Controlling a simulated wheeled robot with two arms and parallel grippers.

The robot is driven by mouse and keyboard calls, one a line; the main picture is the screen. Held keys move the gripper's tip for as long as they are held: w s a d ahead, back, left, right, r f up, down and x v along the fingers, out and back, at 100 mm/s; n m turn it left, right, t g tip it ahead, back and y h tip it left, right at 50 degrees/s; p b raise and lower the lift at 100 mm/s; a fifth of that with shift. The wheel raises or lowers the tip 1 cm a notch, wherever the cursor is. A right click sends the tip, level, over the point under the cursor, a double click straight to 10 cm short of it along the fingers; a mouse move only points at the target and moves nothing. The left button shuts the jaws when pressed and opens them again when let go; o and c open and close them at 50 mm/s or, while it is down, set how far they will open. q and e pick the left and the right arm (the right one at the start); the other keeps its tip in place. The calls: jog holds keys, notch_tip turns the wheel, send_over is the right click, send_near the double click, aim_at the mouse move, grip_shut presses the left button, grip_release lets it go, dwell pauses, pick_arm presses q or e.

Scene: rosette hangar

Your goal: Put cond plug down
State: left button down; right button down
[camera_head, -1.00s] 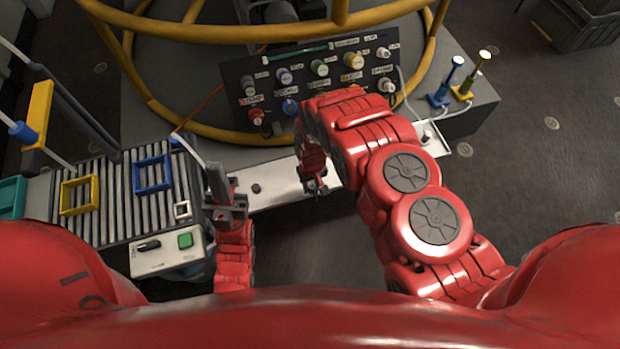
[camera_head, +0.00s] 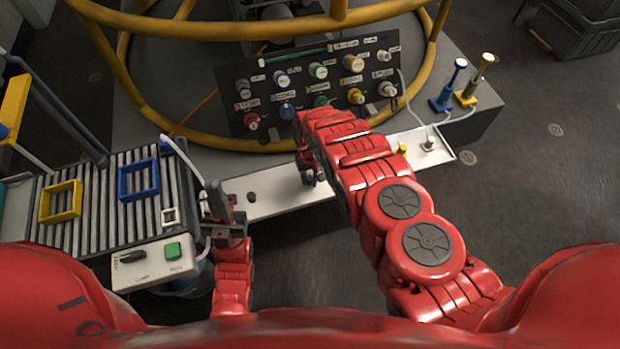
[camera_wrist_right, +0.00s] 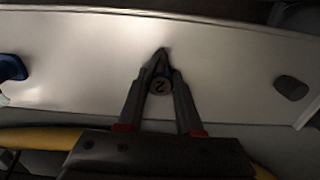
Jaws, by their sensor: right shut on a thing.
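My right gripper (camera_wrist_right: 160,62) is shut on a small round dark-topped plug marked 2 (camera_wrist_right: 161,87), which I take to be the cond plug. In the right wrist view it is over the pale metal shelf (camera_wrist_right: 90,50); I cannot tell whether the plug touches it. In the head view my right gripper (camera_head: 308,178) is low at the shelf, in front of the panel, and the held plug is too small to make out. My left gripper (camera_head: 226,212) is upright at the shelf's left end; its fingers are too unclear to read.
A dark knob (camera_head: 250,196) sits on the shelf left of my right gripper. The black panel (camera_head: 240,95) carries several coloured plugs. A yellow plug (camera_head: 403,150) and a white plug (camera_head: 428,144) stand at the shelf's right end. A slatted bench (camera_head: 100,200) is at left.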

aim_at(310, 177)
jog(key=shift+s+f, duration=0.1)
jog(key=shift+s, duration=0.05)
jog(key=c, duration=0.6)
grip_release()
jog(key=shift+f, duration=0.1)
notch_tip(310, 177, up, 12)
jog(key=shift+r+p, duration=0.1)
jog(key=shift+p, duration=0.9)
